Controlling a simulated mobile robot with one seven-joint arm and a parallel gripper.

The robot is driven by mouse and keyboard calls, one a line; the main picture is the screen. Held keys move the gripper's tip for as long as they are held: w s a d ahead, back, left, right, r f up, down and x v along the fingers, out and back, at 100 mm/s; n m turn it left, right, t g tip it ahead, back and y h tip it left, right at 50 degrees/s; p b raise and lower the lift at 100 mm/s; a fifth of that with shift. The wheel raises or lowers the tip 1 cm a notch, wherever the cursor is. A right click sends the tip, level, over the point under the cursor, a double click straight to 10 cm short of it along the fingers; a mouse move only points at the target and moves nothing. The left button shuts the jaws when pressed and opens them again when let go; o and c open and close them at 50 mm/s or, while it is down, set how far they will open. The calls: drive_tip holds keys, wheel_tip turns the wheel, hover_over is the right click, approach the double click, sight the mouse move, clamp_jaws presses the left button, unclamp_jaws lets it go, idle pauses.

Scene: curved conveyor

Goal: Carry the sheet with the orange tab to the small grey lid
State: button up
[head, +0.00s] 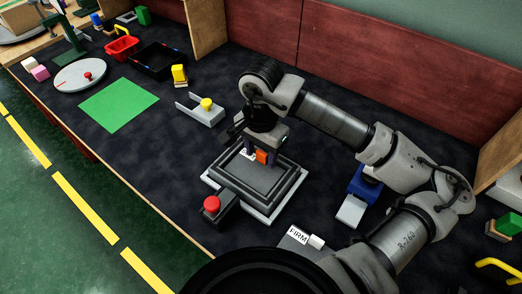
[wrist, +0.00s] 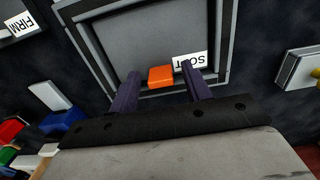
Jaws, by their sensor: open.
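The orange tab (head: 262,157) stands at the back edge of a dark grey sheet (head: 258,178), which lies in a stepped grey frame on the dark table. In the wrist view the orange tab (wrist: 160,76) shows between the two dark purple fingers of my gripper (wrist: 161,73), with gaps on both sides. My gripper is open at the tab and not closed on it. A white label reading SOFT (wrist: 189,61) is beside the tab. I cannot tell surely which piece is the small grey lid; a light grey block (head: 351,210) lies right of the frame, by a blue block.
A red button on a dark box (head: 212,205) stands close at the frame's left front. A plate labelled FIRM (head: 298,236) lies in front. A grey bracket with a yellow knob (head: 206,105) is behind left.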

sight(261, 153)
wheel_tip(261, 153, up, 12)
drive_tip(key=shift+b, duration=0.4)
drive_tip(key=shift+f, duration=0.15)
